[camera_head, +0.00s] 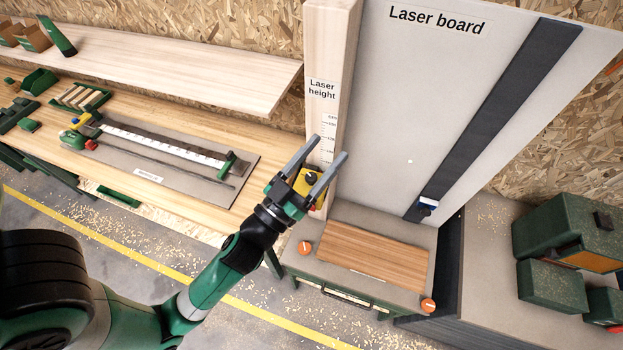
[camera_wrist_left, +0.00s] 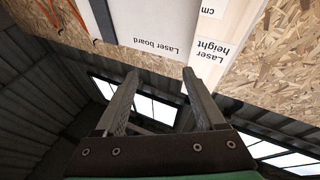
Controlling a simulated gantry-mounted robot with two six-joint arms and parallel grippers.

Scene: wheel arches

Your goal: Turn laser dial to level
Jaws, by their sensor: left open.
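The laser (camera_head: 307,184) is a small yellow box with a black round dial on its face, low on the front of the wooden post marked "Laser height" (camera_head: 323,88). My left gripper (camera_head: 327,148) is open in front of the post, and the yellow box shows between its two grey fingers. I cannot tell whether a finger touches the dial, or its exact setting. In the left wrist view the open fingers (camera_wrist_left: 159,75) point toward the post (camera_wrist_left: 205,65) and the board, with nothing between them; the dial does not show there. My right gripper is not in view.
The grey laser board (camera_head: 400,90) with a dark diagonal strip (camera_head: 500,110) stands right of the post, with a small white dot on it. A brown wooden panel (camera_head: 375,258) lies below, between orange knobs. A workbench (camera_head: 190,190) with a rail tool is left; green boxes (camera_head: 565,240) are right.

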